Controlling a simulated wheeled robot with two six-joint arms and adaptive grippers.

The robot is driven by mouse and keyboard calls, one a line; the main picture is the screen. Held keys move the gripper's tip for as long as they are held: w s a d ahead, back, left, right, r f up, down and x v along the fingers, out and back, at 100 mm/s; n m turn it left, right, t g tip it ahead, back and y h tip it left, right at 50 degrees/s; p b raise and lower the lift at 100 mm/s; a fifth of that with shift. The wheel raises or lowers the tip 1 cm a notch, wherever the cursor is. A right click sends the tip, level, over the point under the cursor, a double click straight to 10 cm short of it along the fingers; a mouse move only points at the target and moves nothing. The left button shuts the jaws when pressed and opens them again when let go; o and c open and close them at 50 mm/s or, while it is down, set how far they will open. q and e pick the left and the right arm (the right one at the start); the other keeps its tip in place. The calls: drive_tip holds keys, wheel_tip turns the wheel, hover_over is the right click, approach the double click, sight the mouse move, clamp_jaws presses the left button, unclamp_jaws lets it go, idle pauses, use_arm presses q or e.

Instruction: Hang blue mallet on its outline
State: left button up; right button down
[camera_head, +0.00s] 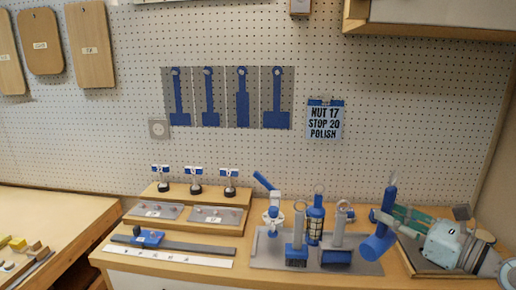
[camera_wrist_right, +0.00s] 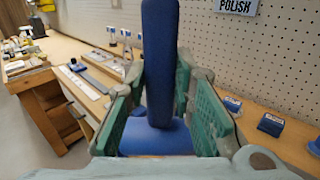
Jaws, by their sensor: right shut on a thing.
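The blue mallet (camera_head: 377,246) is in my right gripper (camera_head: 394,216), above the right end of the bench. Its handle points up and its head hangs low, slightly tilted. In the right wrist view the blue handle (camera_wrist_right: 160,62) stands between the green finger pads, with the blue head (camera_wrist_right: 158,138) below them. Several blue tool outlines hang in a row on the pegboard, including a wide-headed one at the right end (camera_head: 277,97) and a similar one at the left end (camera_head: 180,97). All look empty. My left gripper is out of view.
A grey tray (camera_head: 262,259) with blue brushes and a bottle stands close left of the mallet. A stepped wooden stand (camera_head: 190,223) is further left. A cabinet (camera_head: 440,25) juts out at the upper right.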

drive_tip(key=s+a+f+n+g+y+p, duration=0.1)
drive_tip(key=s+a+f+n+g+y, duration=0.1)
drive_tip(key=s+a+f, duration=0.3)
drive_tip(key=s+a+f+n+g+y+p, duration=0.1)
drive_tip(key=s+a+f, duration=0.4)
drive_tip(key=s, duration=0.6)
drive_tip(key=a+n+g+y, duration=0.1)
drive_tip(key=a, duration=0.1)
drive_tip(key=shift+a+y, duration=0.4)
drive_tip(key=shift+g, duration=0.3)
